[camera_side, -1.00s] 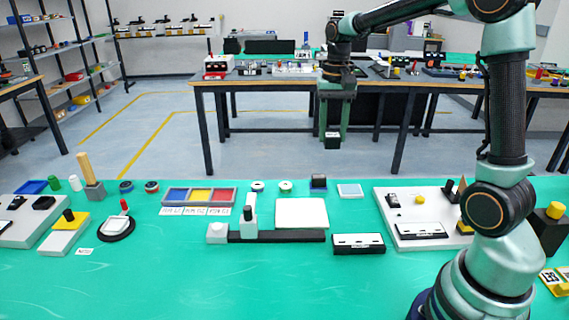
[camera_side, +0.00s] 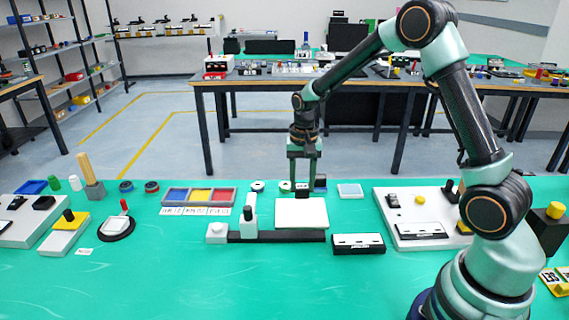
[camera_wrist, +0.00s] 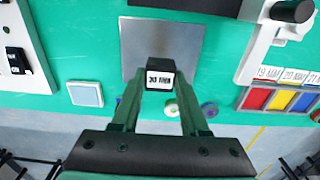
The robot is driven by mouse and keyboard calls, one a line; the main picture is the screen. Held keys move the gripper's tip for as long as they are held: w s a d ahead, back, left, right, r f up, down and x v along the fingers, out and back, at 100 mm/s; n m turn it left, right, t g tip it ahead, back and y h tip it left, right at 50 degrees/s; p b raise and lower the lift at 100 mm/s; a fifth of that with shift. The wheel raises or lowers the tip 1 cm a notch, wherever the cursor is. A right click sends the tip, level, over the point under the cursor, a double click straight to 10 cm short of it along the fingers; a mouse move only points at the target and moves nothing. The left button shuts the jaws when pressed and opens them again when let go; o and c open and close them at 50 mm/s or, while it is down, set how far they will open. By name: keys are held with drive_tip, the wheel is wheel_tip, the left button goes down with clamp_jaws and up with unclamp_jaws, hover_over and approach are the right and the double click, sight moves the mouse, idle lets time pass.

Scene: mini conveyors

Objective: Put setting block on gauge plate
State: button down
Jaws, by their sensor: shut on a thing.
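My gripper (camera_side: 303,184) is shut on a small black setting block (camera_side: 302,192). The flat square plate, which I take as the gauge plate (camera_side: 302,214), looks white in the side view and grey metallic in the wrist view (camera_wrist: 143,40). The block is over or beside the plate's back edge. I cannot tell whether it touches the plate. The plate's top looks bare otherwise.
A black rail (camera_side: 275,237) with a white upright (camera_side: 250,208) runs along the plate's front and left. Round reels (camera_side: 285,186) and a dark holder (camera_side: 320,184) stand behind. A small pale pad (camera_side: 350,190) lies back right. A red-yellow-blue tray (camera_side: 200,195) is left.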

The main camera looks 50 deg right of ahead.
sight(302, 186)
drive_tip(key=shift+f, duration=2.65)
drive_tip(key=shift+c, duration=2.1)
unclamp_jaws()
drive_tip(key=shift+f, duration=0.15)
wheel_tip(302, 186, up, 12)
drive_tip(key=shift+r, duration=0.15)
drive_tip(key=s+a+r+n+t, duration=0.2)
drive_tip(key=s+a+r+n, duration=0.1)
drive_tip(key=s, duration=0.4)
drive_tip(key=s+a+r+n+t, duration=0.3)
drive_tip(key=s+a+r+n, duration=0.1)
drive_tip(key=s+r+n, duration=0.2)
drive_tip(key=shift+s+r+t, duration=0.3)
drive_tip(key=shift+s+r, duration=0.45)
drive_tip(key=shift+s, duration=0.35)
